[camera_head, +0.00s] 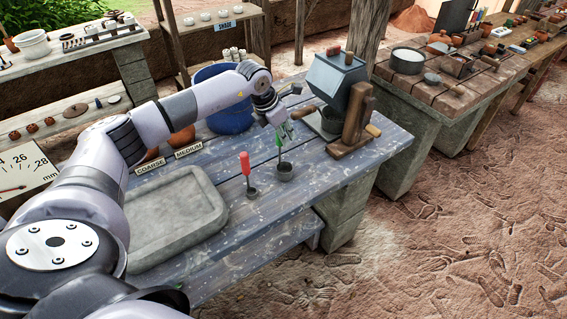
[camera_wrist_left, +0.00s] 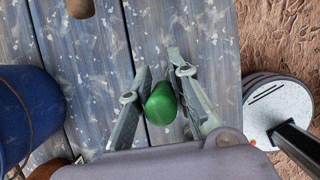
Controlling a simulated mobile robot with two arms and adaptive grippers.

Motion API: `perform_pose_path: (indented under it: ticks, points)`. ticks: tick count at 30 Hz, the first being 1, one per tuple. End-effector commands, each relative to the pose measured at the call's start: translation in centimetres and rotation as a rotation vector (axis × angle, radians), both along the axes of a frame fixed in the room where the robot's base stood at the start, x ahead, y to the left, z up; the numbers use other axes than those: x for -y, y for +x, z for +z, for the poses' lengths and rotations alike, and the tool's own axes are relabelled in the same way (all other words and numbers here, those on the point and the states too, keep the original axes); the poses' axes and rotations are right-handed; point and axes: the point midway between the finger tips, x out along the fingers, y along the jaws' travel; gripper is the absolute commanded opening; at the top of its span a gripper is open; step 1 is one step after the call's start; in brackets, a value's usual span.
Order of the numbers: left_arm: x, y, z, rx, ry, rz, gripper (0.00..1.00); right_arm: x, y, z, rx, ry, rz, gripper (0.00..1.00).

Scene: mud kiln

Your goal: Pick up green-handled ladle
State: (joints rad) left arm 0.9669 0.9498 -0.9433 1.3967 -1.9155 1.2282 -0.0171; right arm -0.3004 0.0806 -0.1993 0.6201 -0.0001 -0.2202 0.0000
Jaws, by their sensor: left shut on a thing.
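The green-handled ladle (camera_head: 285,170) stands upright on the blue-grey table, its dark cup low and its handle up. My left gripper (camera_head: 283,133) is at the top of the ladle, with its fingers shut on the green handle. In the left wrist view the rounded end of the green handle (camera_wrist_left: 161,103) sits between the two fingers of the left gripper (camera_wrist_left: 160,98). In the head view the gripper partly hides the handle. I cannot tell whether the cup touches the table. My right gripper is not in view.
A red-handled ladle (camera_head: 245,165) stands close on the left. A stone tray (camera_head: 176,222) lies at the front left. A blue bucket (camera_head: 228,118) stands behind my left arm. A grey metal and wood device (camera_head: 335,85) stands at the back right. The table's right front is clear.

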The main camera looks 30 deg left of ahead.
Motion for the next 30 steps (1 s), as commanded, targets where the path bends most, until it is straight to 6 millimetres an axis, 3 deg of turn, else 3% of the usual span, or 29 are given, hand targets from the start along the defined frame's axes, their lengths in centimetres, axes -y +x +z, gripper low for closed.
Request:
perform_pose_path:
  ticks: [13, 19, 23, 30]
  points:
    - [-0.1, 0.0, 0.1, 0.0, 0.002, 0.001, 0.0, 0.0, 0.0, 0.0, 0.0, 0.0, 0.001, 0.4]
    - [0.0, 0.1, 1.6, 0.004, 0.001, 0.0, 0.0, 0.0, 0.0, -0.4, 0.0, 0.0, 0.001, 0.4]
    - [0.0, 0.2, 3.9, 0.006, 0.0, 0.0, 0.0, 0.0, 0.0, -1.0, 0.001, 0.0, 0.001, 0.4]
    - [0.0, 0.2, 10.9, 0.01, 0.0, 0.0, 0.0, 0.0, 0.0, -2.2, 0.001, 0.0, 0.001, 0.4]
